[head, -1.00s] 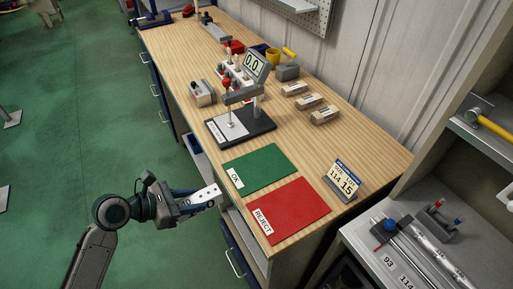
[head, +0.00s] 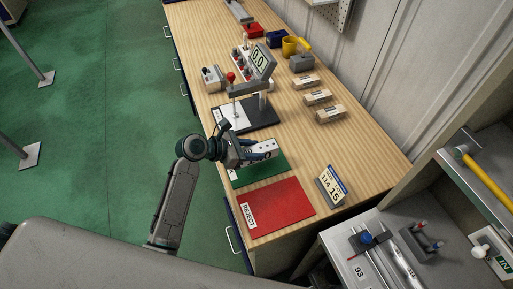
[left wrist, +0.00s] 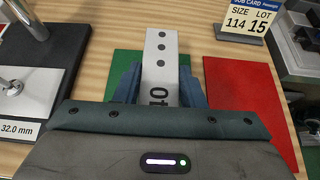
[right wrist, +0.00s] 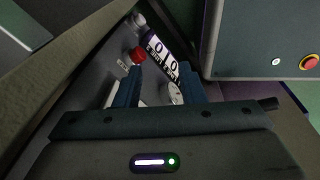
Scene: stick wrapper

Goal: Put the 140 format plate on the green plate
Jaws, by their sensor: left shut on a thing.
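My left gripper (head: 246,153) is shut on a pale format plate (head: 264,148) with dark holes. In the left wrist view the plate (left wrist: 160,62) stands out between the blue fingers, its printed digits partly hidden by the gripper. The green plate (head: 264,173) lies on the bench, and the held plate is over its far part in the head view. The green plate (left wrist: 126,66) shows on both sides of the held plate. A gap below cannot be judged exactly. My right gripper (right wrist: 160,88) is open, its fingers apart, with a counter and red button beyond.
A red REJECT plate (head: 277,206) lies beside the green plate, nearer the bench's front. A job card (head: 332,186) reading 114 and 15 stands right of it. A gauge stand (head: 246,115) is just beyond the green plate. Several wooden blocks (head: 318,97) sit at the right.

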